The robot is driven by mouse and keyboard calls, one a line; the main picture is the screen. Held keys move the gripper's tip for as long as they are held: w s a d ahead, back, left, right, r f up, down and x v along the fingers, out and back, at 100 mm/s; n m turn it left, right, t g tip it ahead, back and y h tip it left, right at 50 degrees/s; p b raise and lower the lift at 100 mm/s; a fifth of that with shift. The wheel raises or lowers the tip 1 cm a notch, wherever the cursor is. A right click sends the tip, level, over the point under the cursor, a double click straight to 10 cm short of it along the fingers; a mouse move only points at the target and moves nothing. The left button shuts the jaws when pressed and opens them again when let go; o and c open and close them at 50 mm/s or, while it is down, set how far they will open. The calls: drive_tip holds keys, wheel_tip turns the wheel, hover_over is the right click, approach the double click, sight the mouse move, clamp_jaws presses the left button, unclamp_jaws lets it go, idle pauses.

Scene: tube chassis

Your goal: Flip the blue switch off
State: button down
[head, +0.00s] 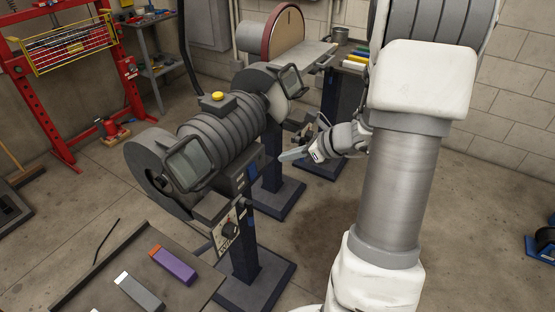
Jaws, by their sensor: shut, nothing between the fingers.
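A small blue patch (252,168), which looks like the blue switch, sits on the front of the dark base under the bench grinder (215,140). It is too small to tell which way it is set. My gripper (284,156) is to the right of the grinder and points left toward the blue patch. Its fingers are shut and empty, and they appear apart from the patch. A plate with a black knob (229,230) is on the front of the grinder stand, lower and nearer. A yellow button (218,96) is on top of the grinder.
The grinder's eye shields (188,163) stick out near my gripper. A bench (115,285) with a purple block (172,265) and a grey block (139,292) is at the lower left. A disc sander (284,38) stands behind. The floor (490,230) at right is mostly free.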

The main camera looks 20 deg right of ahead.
drive_tip(key=shift+v, duration=1)
drive_tip(key=shift+w+a+r, duration=0.1)
drive_tip(key=shift+w+r, duration=0.05)
drive_tip(key=shift+r, duration=0.05)
